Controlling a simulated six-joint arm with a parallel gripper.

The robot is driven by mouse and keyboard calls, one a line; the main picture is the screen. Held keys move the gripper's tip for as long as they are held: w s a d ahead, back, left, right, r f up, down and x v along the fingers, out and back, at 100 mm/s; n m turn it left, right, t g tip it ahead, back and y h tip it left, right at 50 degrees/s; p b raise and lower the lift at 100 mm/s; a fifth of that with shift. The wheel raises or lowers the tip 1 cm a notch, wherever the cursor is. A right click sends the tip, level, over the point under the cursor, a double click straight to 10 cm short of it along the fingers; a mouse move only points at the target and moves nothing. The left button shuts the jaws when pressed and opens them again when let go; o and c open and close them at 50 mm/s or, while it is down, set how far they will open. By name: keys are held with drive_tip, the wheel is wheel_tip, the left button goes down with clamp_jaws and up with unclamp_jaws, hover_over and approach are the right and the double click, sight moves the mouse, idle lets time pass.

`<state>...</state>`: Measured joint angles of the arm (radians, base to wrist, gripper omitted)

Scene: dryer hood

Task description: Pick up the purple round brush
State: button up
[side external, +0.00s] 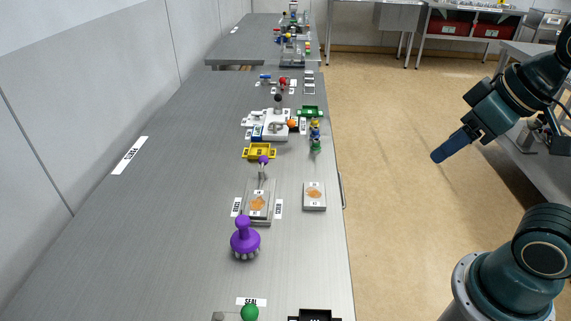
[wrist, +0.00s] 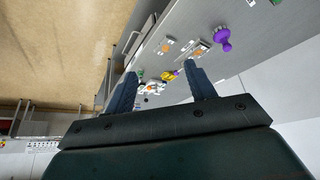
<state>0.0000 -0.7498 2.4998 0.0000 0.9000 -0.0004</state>
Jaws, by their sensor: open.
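The purple round brush (side external: 244,240) stands on the grey table with its knob up and its bristles down, in front of the tray with a tan patch. It also shows in the wrist view (wrist: 223,40) at the upper right, small and beyond my fingers. My gripper (side external: 437,157) is held in the air to the right of the table, over the floor, far from the brush. In the wrist view my gripper (wrist: 158,80) has its two blue fingers wide apart with nothing between them.
The grey table (side external: 150,220) has bare room left of the brush. A tray (side external: 258,215) with a tan patch and a smaller plate (side external: 314,196) lie behind it. A yellow holder (side external: 259,152) and a white device (side external: 272,124) are farther back. A green knob (side external: 249,312) is at the front.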

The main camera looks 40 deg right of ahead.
drive_tip(key=shift+w, duration=0.1)
drive_tip(key=n+g, duration=0.6)
drive_tip(key=n, duration=1.4)
hover_over(243, 219)
wheel_tip(243, 219, down, 9)
drive_tip(key=shift+f, duration=0.15)
drive_tip(key=shift+f, duration=0.1)
drive_tip(key=shift+f, duration=4.2)
